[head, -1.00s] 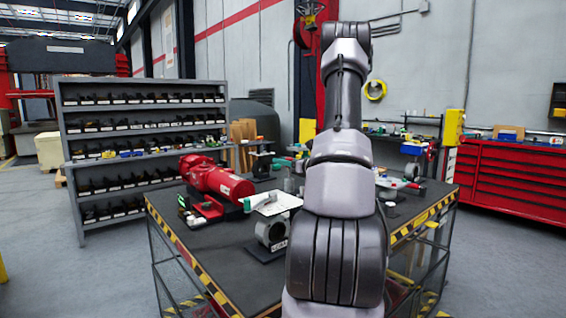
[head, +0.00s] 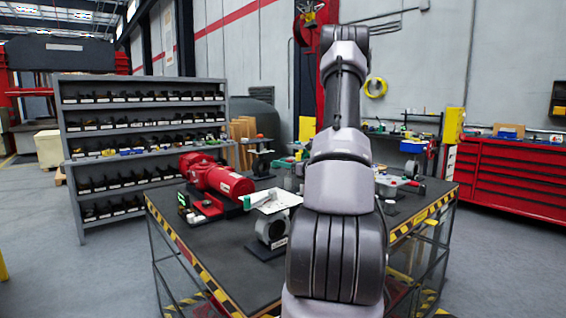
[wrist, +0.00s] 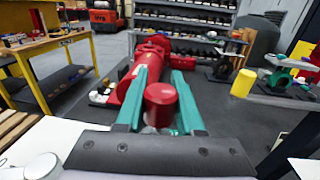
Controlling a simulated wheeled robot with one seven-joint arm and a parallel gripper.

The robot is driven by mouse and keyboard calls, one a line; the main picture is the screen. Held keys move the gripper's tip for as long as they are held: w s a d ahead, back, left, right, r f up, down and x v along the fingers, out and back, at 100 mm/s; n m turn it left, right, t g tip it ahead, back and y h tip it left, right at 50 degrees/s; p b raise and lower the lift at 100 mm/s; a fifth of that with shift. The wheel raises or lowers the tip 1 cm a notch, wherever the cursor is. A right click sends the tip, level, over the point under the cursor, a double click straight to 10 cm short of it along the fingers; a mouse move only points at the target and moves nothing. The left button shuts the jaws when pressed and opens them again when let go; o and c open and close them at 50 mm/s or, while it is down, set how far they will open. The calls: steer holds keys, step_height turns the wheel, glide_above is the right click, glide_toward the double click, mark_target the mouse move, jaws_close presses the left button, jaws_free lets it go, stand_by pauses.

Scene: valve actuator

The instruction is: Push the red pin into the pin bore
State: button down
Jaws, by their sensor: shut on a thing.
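In the wrist view my gripper (wrist: 160,110) has two teal fingers shut on the red pin (wrist: 161,103), whose round red end faces the camera. The red valve actuator (wrist: 150,60) lies just beyond the fingers. It also shows in the head view (head: 218,182), lying on the dark table. I cannot make out the pin bore, and the pin's far end is hidden. I cannot tell whether the pin touches the actuator. In the head view my arm blocks much of the table, and I cannot clearly make out the gripper.
A pale tray (head: 283,197) and a grey ring on a stand (head: 271,233) are on the table. A yellow cylinder (wrist: 243,83) stands to the right in the wrist view. Grey shelves (head: 145,80) stand behind and a red tool cabinet (head: 510,180) at right.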

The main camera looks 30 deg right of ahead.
steer(key=shift+f, duration=0.95)
steer(key=shift+c, duration=2.2)
jaws_free()
steer(key=v, duration=1)
steer(key=shift+s, duration=0.4)
